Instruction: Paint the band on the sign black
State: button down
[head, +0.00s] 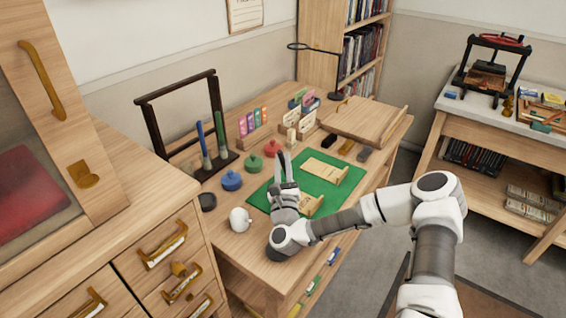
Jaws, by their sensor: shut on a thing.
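My gripper (284,160) is over the left part of a green mat (290,160) on the wooden desk. Its grey fingers point away toward the back, close together. What they hold is too small to make out. A pale wooden sign-like piece (322,169) lies on the mat to the right of the fingers. Another pale wooden piece (311,206) is partly hidden beside my gripper. No band can be made out on either. Blue (232,181), green (254,163) and red (272,149) lidded pots line the mat's left side, with a black round item (208,202) nearer.
A dark rack (222,163) holds upright blue and green tools behind the pots. A white rounded object (240,220) stands near the front edge. Drawers (165,250) stand left.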

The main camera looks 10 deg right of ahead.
jog(key=s+a+b, duration=0.3)
jog(key=s+b, duration=0.1)
jog(key=s, duration=0.2)
jog(key=shift+a, duration=0.35)
dwell(3.1)
jog(key=shift+r, duration=0.2)
jog(key=shift+r+p, duration=1.9)
jog(key=shift+r, duration=1.05)
